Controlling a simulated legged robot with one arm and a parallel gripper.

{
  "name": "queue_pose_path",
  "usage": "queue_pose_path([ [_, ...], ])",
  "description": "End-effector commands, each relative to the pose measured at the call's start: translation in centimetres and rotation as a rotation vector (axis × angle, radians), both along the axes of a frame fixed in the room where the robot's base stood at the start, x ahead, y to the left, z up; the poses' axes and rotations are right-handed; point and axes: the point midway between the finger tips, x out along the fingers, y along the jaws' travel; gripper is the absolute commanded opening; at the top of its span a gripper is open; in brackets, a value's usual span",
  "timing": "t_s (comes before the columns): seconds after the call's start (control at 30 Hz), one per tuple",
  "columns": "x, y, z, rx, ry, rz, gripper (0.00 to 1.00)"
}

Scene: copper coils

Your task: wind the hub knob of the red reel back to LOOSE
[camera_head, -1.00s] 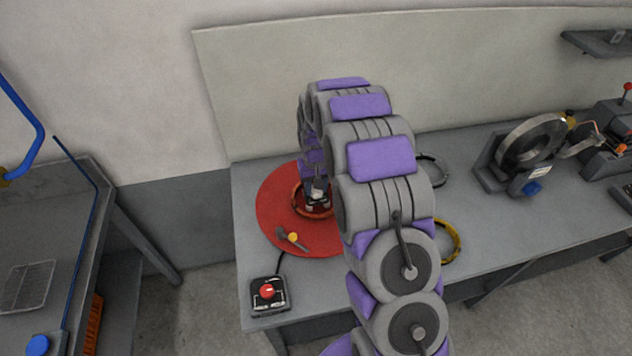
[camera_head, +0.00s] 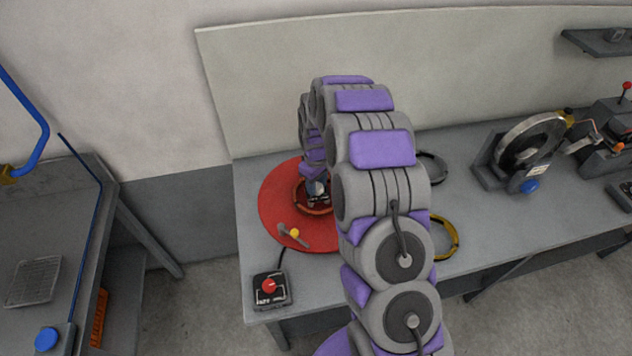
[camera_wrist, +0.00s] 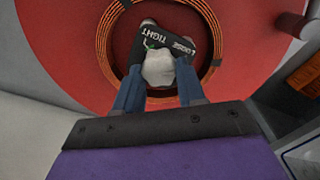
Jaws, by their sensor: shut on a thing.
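The red reel (camera_head: 270,199) lies flat at the left end of the grey bench, with a ring of copper coil (camera_wrist: 105,48) around its hub. In the wrist view the reel (camera_wrist: 62,45) fills the upper part. My gripper (camera_wrist: 158,75) is over the hub, its two fingers on either side of the pale hub knob (camera_wrist: 158,68) and shut on it. A dark label (camera_wrist: 168,40) beyond the knob reads TIGHT and LOOSE. In the head view my gripper (camera_head: 318,198) points down at the hub, and my arm hides the reel's right side.
A small crank with a yellow knob (camera_head: 295,233) stands on the reel's near side. A control box with a red button (camera_head: 269,287) sits at the bench's front left. A yellow ring (camera_head: 447,240) and a dark ring (camera_head: 432,168) lie right of my arm.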

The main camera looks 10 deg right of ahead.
Motion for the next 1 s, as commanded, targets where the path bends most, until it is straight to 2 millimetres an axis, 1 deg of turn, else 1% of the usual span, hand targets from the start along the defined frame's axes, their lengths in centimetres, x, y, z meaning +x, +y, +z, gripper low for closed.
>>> queue_pose_path([
  [0.03,-0.29,-0.01,-0.18,0.000,0.009,0.003,0.09],
  [0.37,-0.29,-0.02,-0.20,0.000,0.009,0.003,0.09],
  [0.4,-0.27,-0.03,-0.19,0.000,0.009,0.003,0.42],
  [0.6,-0.11,-0.02,-0.14,0.000,0.006,0.002,0.62],
  [0.63,-0.07,-0.01,-0.13,0.000,0.005,0.002,0.64],
  [0.67,-0.05,-0.01,-0.12,0.000,0.005,0.002,0.65],
  [0.87,0.01,-0.01,-0.06,0.001,0.003,0.002,0.65],
  [1.0,0.08,-0.01,0.70,0.000,0.001,0.002,0.65],
])
